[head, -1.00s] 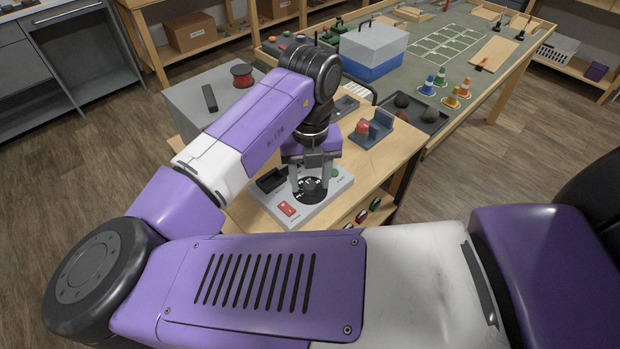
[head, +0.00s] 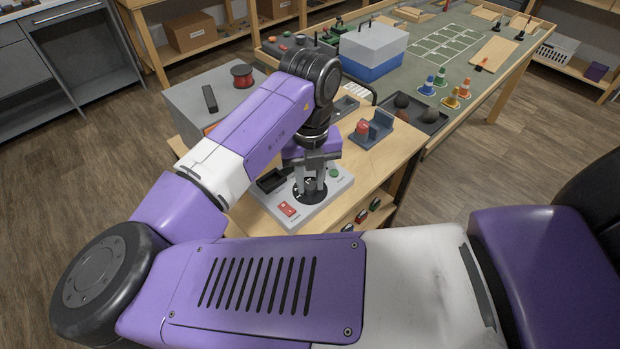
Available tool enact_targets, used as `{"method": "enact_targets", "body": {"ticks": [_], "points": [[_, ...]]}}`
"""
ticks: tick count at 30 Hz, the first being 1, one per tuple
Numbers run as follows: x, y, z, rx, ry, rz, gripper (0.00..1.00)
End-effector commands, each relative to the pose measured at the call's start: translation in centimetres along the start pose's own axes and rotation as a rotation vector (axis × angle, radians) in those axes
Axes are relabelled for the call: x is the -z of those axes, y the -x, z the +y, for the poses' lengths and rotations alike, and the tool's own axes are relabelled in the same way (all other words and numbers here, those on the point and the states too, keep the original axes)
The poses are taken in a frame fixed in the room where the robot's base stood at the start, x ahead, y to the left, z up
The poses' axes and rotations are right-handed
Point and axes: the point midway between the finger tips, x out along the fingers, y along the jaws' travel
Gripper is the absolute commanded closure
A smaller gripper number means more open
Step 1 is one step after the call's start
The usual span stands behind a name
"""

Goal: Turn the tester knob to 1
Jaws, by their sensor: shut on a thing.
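The tester (head: 326,207) is a light grey box on the wooden bench. It has a red switch (head: 288,209), a green button (head: 334,173), a dark recessed slot (head: 270,181) and a round black dial (head: 309,198). My gripper (head: 310,189) points straight down over the dial. Its fingers are shut on the knob at the dial's centre. The fingers hide most of the knob. The dial's numbers and the knob's pointer are too small to read.
A grey cabinet holds a red spool (head: 242,76). A blue and white box (head: 373,50) and small cones stand on the green table (head: 470,75).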

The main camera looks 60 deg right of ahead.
Motion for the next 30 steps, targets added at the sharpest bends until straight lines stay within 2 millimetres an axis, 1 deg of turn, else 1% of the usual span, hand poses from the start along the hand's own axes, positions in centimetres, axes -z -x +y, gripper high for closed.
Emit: {"method": "enact_targets", "body": {"ticks": [8, 30], "points": [[-0.02, 0.17, -0.04, 0.003, 0.189, -0.001, 1.00], [-0.04, 0.21, -0.05, 0.003, 0.891, 0.000, 1.00]]}}
